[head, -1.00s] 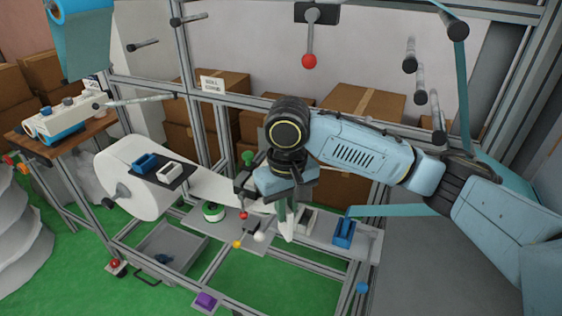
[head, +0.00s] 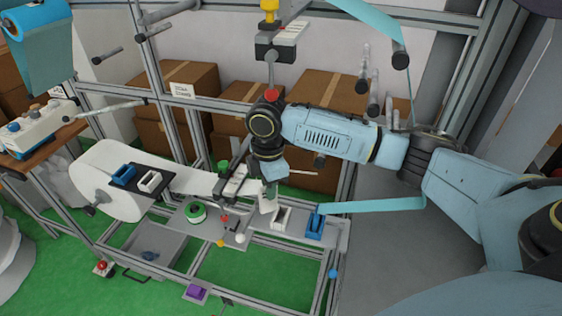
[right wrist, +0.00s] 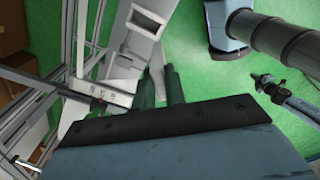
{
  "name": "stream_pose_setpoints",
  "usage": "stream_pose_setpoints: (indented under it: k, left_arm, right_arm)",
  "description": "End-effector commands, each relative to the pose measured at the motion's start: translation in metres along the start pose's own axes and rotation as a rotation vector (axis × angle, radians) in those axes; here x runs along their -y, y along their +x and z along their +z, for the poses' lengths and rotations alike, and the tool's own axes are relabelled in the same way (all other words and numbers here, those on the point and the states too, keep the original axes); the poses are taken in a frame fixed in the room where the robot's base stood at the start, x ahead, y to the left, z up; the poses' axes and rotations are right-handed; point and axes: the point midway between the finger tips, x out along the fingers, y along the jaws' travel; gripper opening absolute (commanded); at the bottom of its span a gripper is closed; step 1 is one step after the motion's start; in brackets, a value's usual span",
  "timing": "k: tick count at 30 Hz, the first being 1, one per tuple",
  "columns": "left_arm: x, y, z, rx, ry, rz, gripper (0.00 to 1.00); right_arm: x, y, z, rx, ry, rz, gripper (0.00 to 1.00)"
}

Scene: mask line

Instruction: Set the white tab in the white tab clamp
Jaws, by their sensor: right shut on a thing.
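My right gripper (head: 269,194) points down over the bench plate and is shut on the white tab (head: 267,207), which hangs below its fingers. The white tab clamp (head: 282,218) is a small white block on the plate, just right of and below the tab in the head view. The tab looks close to the clamp; whether they touch I cannot tell. In the right wrist view the dark green fingers (right wrist: 162,86) reach toward a pale plate with a white block (right wrist: 148,18). The fingers and gripper body hide part of the tab. My left gripper is not in view.
A blue clamp (head: 315,226) with a blue strip (head: 380,206) stands right of the white clamp. Left are a white roll (head: 108,185), a green tape ring (head: 196,212) and small red, yellow and white knobs. Frame rails (head: 165,110) stand behind.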

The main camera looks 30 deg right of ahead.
Motion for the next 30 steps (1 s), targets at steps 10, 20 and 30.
stream_pose_setpoints:
  k: [10, 20, 30]
  left_arm:
    - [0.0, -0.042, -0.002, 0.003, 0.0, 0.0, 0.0]
    - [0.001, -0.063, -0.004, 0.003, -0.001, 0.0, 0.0]
    - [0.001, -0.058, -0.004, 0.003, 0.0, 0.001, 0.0]
  right_arm:
    - [-0.012, -0.013, 0.022, 0.011, -0.493, 0.001, 0.0]
    - [-0.018, -0.016, 0.038, 0.024, -0.815, -0.001, 0.0]
    - [-0.019, -0.01, 0.04, 0.026, -0.862, 0.0, 0.0]
